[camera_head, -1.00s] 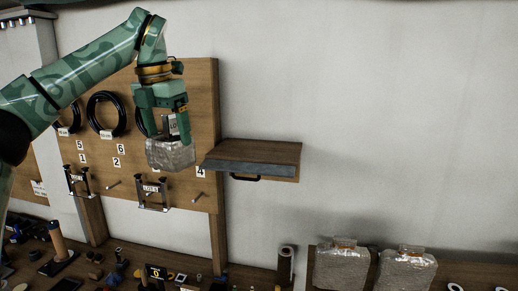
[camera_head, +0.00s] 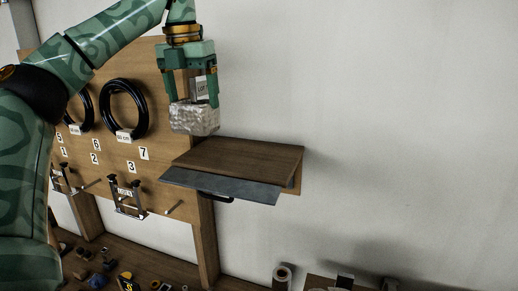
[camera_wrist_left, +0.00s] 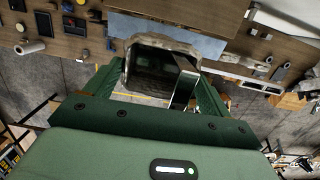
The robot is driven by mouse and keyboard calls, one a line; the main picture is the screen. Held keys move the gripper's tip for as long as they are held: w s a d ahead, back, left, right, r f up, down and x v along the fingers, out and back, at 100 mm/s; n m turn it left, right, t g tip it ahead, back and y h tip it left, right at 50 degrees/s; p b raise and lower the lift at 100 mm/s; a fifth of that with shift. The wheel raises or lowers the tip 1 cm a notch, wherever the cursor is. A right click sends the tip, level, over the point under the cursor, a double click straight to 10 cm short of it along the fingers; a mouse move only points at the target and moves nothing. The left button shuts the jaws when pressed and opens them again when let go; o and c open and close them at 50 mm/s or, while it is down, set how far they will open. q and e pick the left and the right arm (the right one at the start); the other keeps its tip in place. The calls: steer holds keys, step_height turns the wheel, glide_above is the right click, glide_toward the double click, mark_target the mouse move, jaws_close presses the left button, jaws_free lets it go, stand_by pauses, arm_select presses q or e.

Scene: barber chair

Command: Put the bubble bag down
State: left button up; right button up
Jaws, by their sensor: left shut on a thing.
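The bag hangs just above the back left part of a small wooden wall shelf (camera_head: 240,158) with a grey front strip. Whether its bottom touches the shelf I cannot tell from this angle. In the left wrist view the bag (camera_wrist_left: 165,43) is between my fingers, with the shelf's grey strip (camera_wrist_left: 208,42) beyond it. My right gripper is not in view.
A wooden pegboard (camera_head: 150,165) with black cable coils (camera_head: 124,108), numbers and metal hooks stands left of the shelf. The shelf's right part is bare. A cluttered workbench (camera_head: 150,265) lies below, with a dark roll (camera_head: 282,277) at its back.

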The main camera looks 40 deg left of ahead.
mark_target(220, 104)
arm_select(q)
steer(key=shift+w, duration=0.5)
steer(key=shift+w+d+f, duration=0.1)
steer(key=shift+w+f, duration=0.1)
steer(key=shift+w, duration=0.1)
steer(key=shift+w+d+f+p, duration=0.25)
steer(key=shift+w+f+p, duration=0.35)
steer(key=shift+w+f, duration=0.4)
steer(key=w, duration=0.2)
steer(key=w+f, duration=0.1)
steer(key=shift+d+p, duration=0.3)
steer(key=w+f, duration=0.2)
steer(key=f, duration=0.1)
steer(key=w+f, duration=0.1)
steer(key=f, duration=0.2)
steer(key=w+f+p, duration=0.1)
steer(key=w+f, duration=0.1)
steer(key=f, duration=0.1)
steer(key=shift+w+d, duration=0.3)
steer(key=shift+w, duration=0.15)
steer(key=shift+f, duration=0.1)
steer(key=shift+a, duration=0.1)
steer(key=o, duration=1.1)
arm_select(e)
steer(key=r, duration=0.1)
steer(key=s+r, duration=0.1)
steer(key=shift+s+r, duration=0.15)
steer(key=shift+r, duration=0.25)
